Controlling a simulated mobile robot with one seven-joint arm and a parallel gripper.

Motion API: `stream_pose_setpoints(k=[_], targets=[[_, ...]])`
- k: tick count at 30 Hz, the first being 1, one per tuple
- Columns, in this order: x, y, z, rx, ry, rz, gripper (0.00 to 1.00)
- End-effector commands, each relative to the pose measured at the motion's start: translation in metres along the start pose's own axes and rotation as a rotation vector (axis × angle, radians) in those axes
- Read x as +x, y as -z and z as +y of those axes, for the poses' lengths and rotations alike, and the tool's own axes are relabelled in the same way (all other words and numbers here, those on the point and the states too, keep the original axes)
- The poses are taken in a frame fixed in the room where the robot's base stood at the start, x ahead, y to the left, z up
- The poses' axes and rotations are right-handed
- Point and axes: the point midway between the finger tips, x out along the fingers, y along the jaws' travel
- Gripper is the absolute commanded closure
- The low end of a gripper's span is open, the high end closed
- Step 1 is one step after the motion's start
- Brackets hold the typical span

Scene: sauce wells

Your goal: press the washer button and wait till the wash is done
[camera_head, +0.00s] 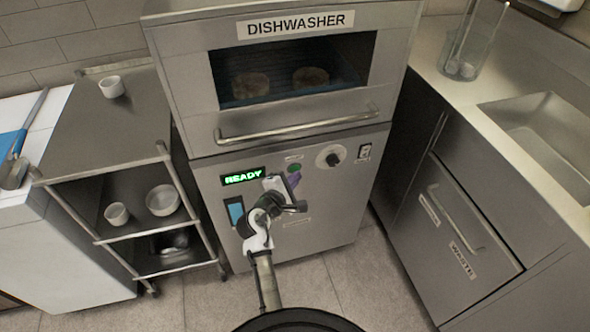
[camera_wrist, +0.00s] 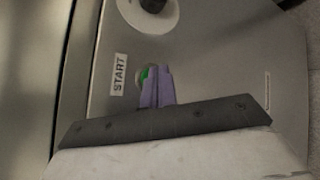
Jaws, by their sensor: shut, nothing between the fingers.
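The dishwasher (camera_head: 190,135) stands in the middle of the head view, its upper door closed, with bowl-like items behind the dark window (camera_head: 292,70). Its display (camera_head: 243,176) glows green and reads READY. The round green start button (camera_head: 294,169) is on the lower panel. In the wrist view the green button (camera_wrist: 144,73) shows beside the START label (camera_wrist: 118,74), partly hidden by my fingers. My gripper (camera_head: 294,180) is shut and empty, its purple fingertips (camera_wrist: 157,72) right at the button. I cannot tell whether they touch it.
A dark knob (camera_head: 332,159) and a switch (camera_head: 364,152) sit right of the button. The door handle (camera_head: 298,127) juts out above. A metal cart (camera_head: 130,150) with bowls stands left. A counter with a sink (camera_head: 545,125) and a WASTE drawer (camera_head: 450,230) is right.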

Motion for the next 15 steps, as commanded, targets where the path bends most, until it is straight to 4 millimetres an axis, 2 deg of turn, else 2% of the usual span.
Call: stream_pose_setpoints(k=[15], targets=[[0.0039,0.0028,0.003,0.0,0.0,0.0,1.0]])
